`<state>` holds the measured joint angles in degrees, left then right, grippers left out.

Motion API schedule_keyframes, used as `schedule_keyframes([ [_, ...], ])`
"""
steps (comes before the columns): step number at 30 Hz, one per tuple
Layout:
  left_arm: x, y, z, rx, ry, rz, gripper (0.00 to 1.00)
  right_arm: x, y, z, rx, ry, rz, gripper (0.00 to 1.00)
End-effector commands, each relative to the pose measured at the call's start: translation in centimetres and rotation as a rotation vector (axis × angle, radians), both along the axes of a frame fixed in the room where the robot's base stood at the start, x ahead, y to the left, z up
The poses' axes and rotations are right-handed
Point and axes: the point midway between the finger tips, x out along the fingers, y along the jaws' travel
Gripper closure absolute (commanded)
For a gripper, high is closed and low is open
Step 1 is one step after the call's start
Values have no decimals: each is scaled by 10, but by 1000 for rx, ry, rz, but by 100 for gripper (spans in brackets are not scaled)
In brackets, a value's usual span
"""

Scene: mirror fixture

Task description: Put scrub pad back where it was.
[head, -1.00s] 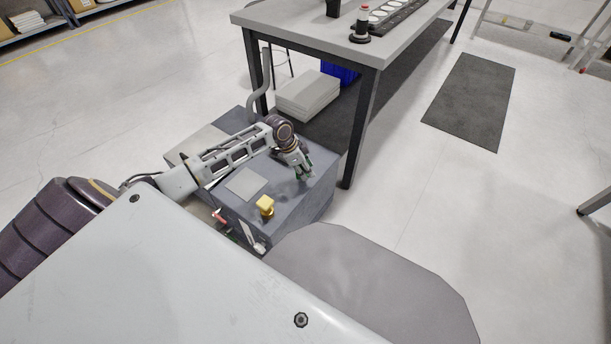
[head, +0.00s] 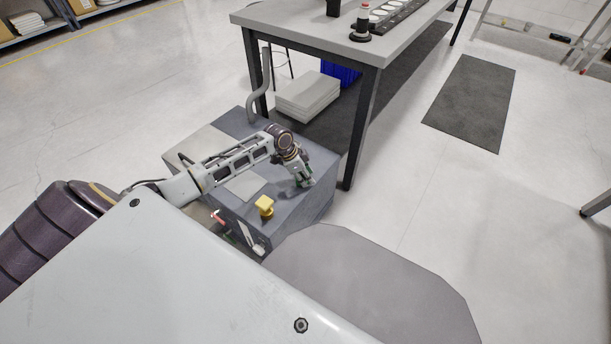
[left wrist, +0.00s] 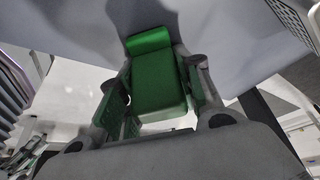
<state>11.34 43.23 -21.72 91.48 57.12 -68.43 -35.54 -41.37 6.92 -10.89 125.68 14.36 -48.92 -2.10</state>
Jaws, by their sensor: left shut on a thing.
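My left gripper (head: 304,183) is low over the right part of the dark grey box's top (head: 321,167). It also shows in the left wrist view (left wrist: 155,98). There, a green block, seemingly the scrub pad (left wrist: 156,78), lies between the two fingers, and the gripper is shut on it. Green also shows on the inner faces of the fingers. In the head view the pad is mostly hidden by the gripper, and I cannot tell whether it touches the box top. My right gripper is not in view.
A yellow knob (head: 265,206) stands near the box's front edge, left of the gripper. A light grey plate (head: 244,184) is set in the top. A table (head: 310,33) with a dark leg (head: 358,130) stands just behind. Open floor lies to the right.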

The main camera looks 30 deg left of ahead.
Motion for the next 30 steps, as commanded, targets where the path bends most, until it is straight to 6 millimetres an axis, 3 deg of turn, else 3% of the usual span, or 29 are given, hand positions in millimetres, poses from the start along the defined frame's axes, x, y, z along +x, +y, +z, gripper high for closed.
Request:
schedule_keyframes([
  [1, 0, 0, -1, 0, 0, 0, 91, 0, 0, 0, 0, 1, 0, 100],
  [2, 0, 0, -1, 0, 0, 0, 61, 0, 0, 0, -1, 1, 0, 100],
  [6, 0, 0, -1, 0, 0, 0, 44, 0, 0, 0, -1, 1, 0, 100],
  [20, 0, 0, 2, 1, -1, 0, 44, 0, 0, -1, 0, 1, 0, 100],
  [30, -7, 8, 28, 2, 0, -1, 44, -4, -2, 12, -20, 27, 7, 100],
])
